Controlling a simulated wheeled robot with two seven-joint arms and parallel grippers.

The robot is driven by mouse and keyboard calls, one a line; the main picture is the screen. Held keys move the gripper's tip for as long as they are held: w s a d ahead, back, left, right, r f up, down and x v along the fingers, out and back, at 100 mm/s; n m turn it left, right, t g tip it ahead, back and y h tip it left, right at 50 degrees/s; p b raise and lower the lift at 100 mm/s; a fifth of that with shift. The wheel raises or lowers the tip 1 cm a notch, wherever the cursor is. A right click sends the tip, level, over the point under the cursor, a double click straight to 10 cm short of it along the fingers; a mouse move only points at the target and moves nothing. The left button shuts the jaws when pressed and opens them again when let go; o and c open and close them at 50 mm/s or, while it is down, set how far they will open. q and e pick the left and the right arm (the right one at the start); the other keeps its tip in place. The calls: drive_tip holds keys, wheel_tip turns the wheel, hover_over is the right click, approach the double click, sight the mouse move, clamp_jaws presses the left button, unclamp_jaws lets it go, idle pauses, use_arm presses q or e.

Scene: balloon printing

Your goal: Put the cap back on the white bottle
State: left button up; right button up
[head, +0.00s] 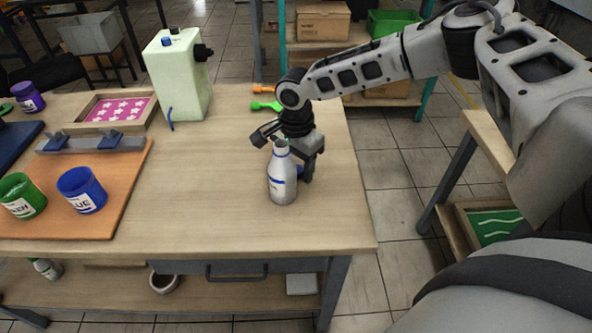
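The white bottle (283,184) stands upright near the right part of the wooden table, with a blue band below its neck and a dark label mark. No cap shows on its narrow top. My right gripper (289,150) is just behind and above the bottle, its two fingers spread apart. My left gripper is out of view.
The wooden table (215,185) is clear left of the bottle. A green paint jar (20,196) and a blue one (82,190) stand on an orange board at left. A pale green container (178,80), a framed pink print (118,109) and small orange and green items stand behind.

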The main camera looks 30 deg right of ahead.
drive_tip(key=shift+c, duration=0.4)
drive_tip(key=c, duration=1)
drive_tip(key=shift+r, duration=0.1)
wheel_tip(320, 180, up, 10)
drive_tip(key=shift+f+p, duration=0.1)
drive_tip(key=shift+p, duration=0.25)
